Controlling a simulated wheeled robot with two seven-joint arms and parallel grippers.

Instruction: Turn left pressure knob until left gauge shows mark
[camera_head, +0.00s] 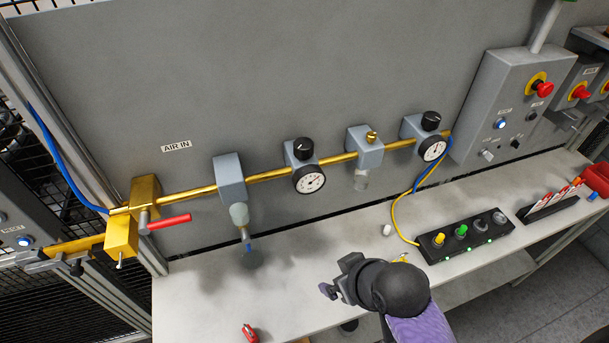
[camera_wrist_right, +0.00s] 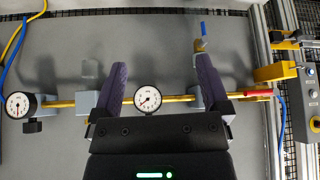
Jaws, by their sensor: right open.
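The left gauge (camera_head: 309,179) is a round white dial on a grey regulator block on the brass pipe. The left pressure knob (camera_head: 303,148) is black and sits on top of that block. The needle is too small to read against a mark. In the right wrist view, where the panel appears upside down, the left gauge (camera_wrist_right: 147,98) lies between the purple fingers of my right gripper (camera_wrist_right: 162,75). That gripper is open and empty. Its body hides the left knob there. In the head view my right arm (camera_head: 400,290) is over the bench, below the gauges. My left gripper is not in view.
The right gauge (camera_head: 432,148) has its own black knob (camera_head: 431,120). A red valve handle (camera_head: 169,222) and a filter block (camera_head: 229,178) are left of the left gauge. A black button box (camera_head: 466,238) stands on the bench (camera_head: 205,300) at right. A yellow cable (camera_head: 400,222) runs to it.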

